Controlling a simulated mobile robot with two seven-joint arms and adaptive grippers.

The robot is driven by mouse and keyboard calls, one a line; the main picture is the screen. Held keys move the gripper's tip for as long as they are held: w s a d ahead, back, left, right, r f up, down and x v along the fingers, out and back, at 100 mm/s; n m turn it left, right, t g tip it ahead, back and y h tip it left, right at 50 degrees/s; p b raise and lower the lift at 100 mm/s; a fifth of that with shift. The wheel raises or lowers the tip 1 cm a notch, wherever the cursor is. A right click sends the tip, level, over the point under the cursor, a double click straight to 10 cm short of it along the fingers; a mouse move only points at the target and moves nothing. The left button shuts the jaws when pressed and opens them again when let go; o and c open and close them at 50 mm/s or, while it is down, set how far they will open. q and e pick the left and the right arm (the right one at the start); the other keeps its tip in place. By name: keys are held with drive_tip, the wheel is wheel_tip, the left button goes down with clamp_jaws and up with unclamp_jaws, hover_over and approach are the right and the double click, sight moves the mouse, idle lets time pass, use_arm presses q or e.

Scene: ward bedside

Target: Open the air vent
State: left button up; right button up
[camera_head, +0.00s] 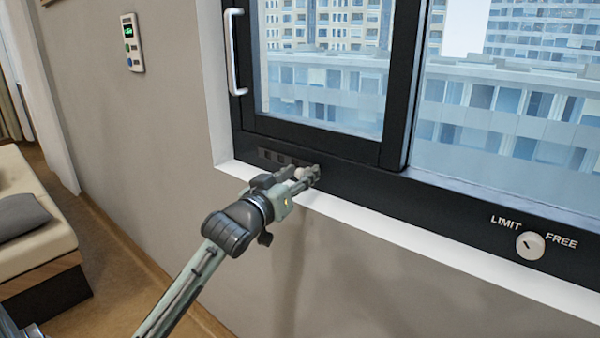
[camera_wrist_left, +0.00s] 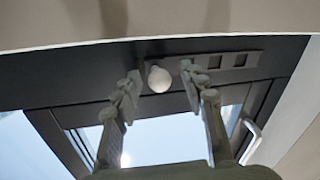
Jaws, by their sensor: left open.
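The air vent is a dark strip with square slots (camera_head: 272,156) low on the black window frame. It also shows in the left wrist view (camera_wrist_left: 228,61). A small pale round knob (camera_wrist_left: 158,79) sits at the strip; it also shows in the head view (camera_head: 299,173). My left gripper (camera_head: 304,176) is at the vent, its fingers open. In the left wrist view the fingertips (camera_wrist_left: 160,86) stand on either side of the knob, with gaps visible on both sides. The fingers partly cover the vent in the head view. My right gripper is not in view.
A white handle (camera_head: 234,52) is on the window sash. A LIMIT/FREE key knob (camera_head: 530,245) sits on the frame at right. The white sill edge (camera_head: 400,245) runs below the frame. A wall remote (camera_head: 132,43) and a bed (camera_head: 35,215) are at left.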

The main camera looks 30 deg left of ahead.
use_arm(q)
drive_tip(key=shift+w, duration=0.3)
clamp_jaws()
idle(0.3)
